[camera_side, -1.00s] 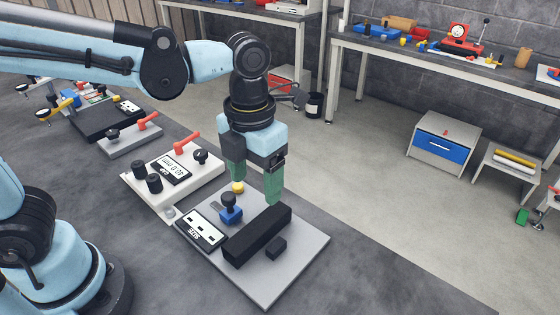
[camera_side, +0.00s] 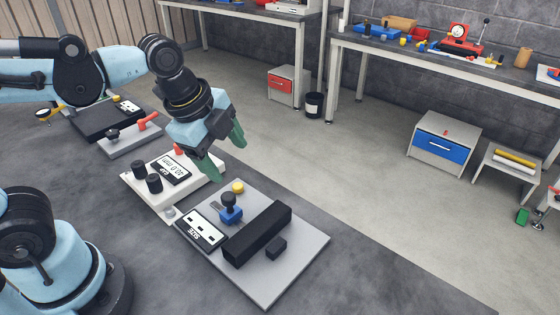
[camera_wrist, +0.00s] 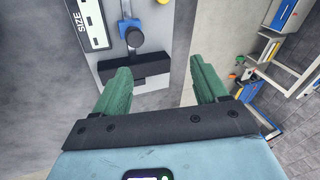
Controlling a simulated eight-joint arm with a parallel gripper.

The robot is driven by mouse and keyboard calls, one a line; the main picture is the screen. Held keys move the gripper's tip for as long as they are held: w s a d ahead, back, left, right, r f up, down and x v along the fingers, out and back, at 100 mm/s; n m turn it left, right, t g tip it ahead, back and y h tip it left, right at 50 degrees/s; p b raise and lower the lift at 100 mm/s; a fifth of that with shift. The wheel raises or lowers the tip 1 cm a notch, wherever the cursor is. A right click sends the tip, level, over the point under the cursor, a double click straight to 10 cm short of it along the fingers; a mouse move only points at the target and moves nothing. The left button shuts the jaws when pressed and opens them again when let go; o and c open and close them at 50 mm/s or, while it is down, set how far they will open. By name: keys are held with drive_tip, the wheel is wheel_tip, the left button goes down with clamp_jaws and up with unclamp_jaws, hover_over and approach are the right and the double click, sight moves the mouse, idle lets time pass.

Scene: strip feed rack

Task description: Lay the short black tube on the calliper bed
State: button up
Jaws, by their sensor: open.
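My gripper (camera_side: 223,155) is open, tilted, and raised above the far edge of the bench beyond the grey plate. Its green fingers (camera_wrist: 160,88) are spread in the wrist view with nothing between them. On the grey plate (camera_side: 290,270) of the SIZE gauge lies a long black bar-like block (camera_side: 257,234), which also shows in the wrist view (camera_wrist: 133,69). A small black block (camera_side: 276,247) sits beside it. A blue slide with a black knob (camera_side: 230,206) stands behind the bar. I cannot tell a separate short black tube from these dark parts.
The SIZE display (camera_side: 201,230) and a yellow button (camera_side: 237,187) are on the grey plate. A white gauge box (camera_side: 195,180) with black knobs stands close behind. Shelves and drawer units stand beyond the bench.

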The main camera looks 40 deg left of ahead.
drive_tip(key=a+n+t, duration=0.1)
drive_tip(key=n, duration=0.4)
drive_tip(key=a+f+n+t, duration=0.1)
drive_tip(key=a+n, duration=0.1)
drive_tip(key=n, duration=0.3)
drive_tip(key=a+n+t, duration=0.1)
drive_tip(key=a+n, duration=0.1)
drive_tip(key=n, duration=0.3)
drive_tip(key=shift+s+a+f+n+y, duration=0.2)
drive_tip(key=shift+s+n+y, duration=0.1)
drive_tip(key=shift+s+n, duration=0.1)
